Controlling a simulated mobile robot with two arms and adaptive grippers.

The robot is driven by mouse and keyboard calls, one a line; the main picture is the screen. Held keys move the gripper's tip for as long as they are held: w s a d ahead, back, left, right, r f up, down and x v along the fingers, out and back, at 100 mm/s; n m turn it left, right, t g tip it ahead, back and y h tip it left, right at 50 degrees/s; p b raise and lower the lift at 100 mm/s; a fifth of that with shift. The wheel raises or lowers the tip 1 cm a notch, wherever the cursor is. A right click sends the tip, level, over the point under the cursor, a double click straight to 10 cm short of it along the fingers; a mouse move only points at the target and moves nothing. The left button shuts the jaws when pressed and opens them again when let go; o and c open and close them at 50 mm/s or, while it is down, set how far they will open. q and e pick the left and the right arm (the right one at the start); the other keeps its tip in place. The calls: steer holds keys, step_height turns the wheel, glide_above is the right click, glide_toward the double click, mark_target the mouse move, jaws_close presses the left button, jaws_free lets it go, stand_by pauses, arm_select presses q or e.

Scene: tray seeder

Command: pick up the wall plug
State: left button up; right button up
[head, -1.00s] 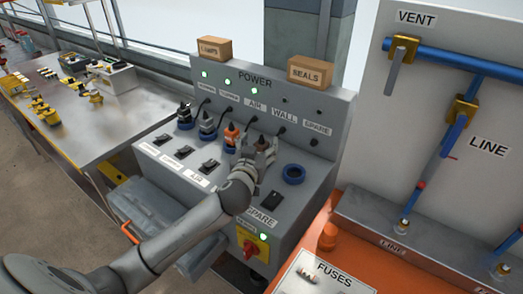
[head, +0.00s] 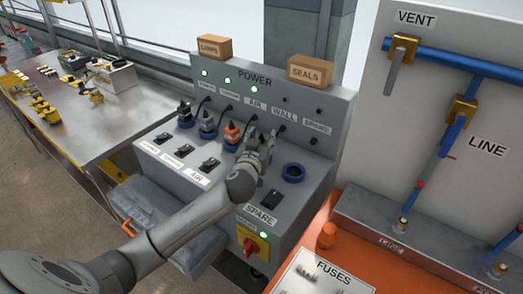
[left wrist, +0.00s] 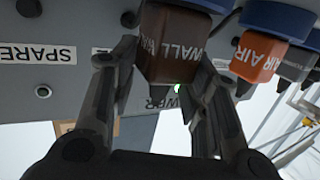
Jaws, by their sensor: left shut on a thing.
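The wall plug (left wrist: 168,45) is a dark brown block lettered WALL, seen close up in the left wrist view. My left gripper (left wrist: 165,65) has one finger on each side of it and is shut on it. In the head view my left gripper (head: 262,148) is at the WALL place on the grey power panel (head: 226,190), and its fingers mostly hide the plug. I cannot tell whether the plug is seated in its socket. My right gripper is not in view.
The orange AIR plug (head: 231,133) stands just left of my gripper, with two dark plugs beyond it. An empty blue socket ring (head: 293,172) is to the right. Switches line the panel front. LAMPS (head: 214,47) and SEALS (head: 310,71) boxes sit on top.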

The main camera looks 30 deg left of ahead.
arm_select(q)
steer(key=shift+r, duration=0.15)
steer(key=shift+r, duration=0.2)
steer(key=shift+c, duration=1.4)
steer(key=shift+r, duration=0.35)
jaws_close()
steer(key=s+d+r, duration=0.8)
steer(key=s+r, duration=0.3)
steer(key=r, duration=0.1)
steer(key=shift+s+b, duration=0.25)
steer(key=shift+b, duration=0.05)
steer(key=w+d, duration=0.3)
steer(key=w, duration=0.7)
steer(key=shift+d+f, duration=0.2)
steer(key=shift+f, duration=0.1)
